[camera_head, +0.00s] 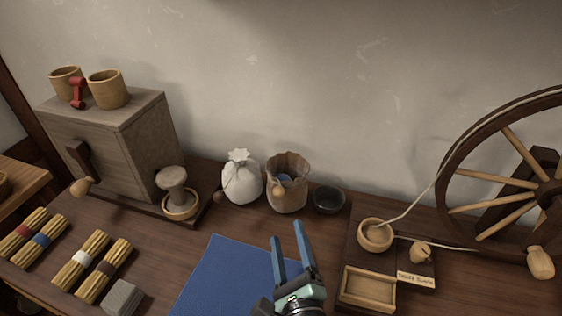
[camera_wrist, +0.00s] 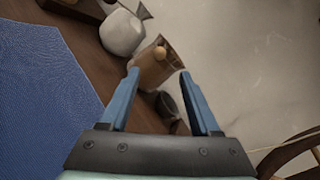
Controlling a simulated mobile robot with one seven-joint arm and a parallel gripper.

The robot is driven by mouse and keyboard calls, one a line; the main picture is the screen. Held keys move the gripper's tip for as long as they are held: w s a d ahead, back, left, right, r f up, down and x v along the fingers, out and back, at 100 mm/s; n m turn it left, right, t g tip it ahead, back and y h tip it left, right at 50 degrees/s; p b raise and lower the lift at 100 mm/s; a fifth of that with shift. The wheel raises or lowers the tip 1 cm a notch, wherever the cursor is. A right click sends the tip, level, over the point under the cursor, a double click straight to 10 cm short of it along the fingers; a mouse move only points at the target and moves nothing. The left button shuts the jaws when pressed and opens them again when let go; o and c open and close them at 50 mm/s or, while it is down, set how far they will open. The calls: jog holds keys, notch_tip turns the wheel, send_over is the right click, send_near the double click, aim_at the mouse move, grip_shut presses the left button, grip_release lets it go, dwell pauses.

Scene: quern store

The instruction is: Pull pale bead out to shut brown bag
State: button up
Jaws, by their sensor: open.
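The brown bag (camera_head: 287,194) stands upright at the back of the table against the wall, its mouth open with something bluish inside. The pale bead (camera_head: 278,194) hangs at the front of the bag, near its upper part. In the wrist view the bag (camera_wrist: 152,74) lies ahead between my fingers, with the bead (camera_wrist: 160,53) near its top. My gripper (camera_head: 288,240) is open and empty, in front of the bag and apart from it. The gripper's fingers also show in the wrist view (camera_wrist: 158,82).
A white tied bag (camera_head: 241,182) stands close on the left, a dark bowl (camera_head: 328,200) close on the right. A blue mat (camera_head: 230,275) lies in front. A wooden stand with a small bowl (camera_head: 375,236) and tray (camera_head: 368,290) is at right, beside a spoked wheel (camera_head: 500,180).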

aim_at(280, 196)
jog(key=w, duration=0.4)
jog(key=w+a, duration=0.1)
jog(key=w, duration=0.3)
jog(key=w+b, duration=0.1)
jog(key=w, duration=0.3)
jog(key=shift+w+a, duration=0.35)
jog(key=shift+w, duration=0.05)
grip_shut()
jog(key=shift+f, duration=0.1)
dwell(0.9)
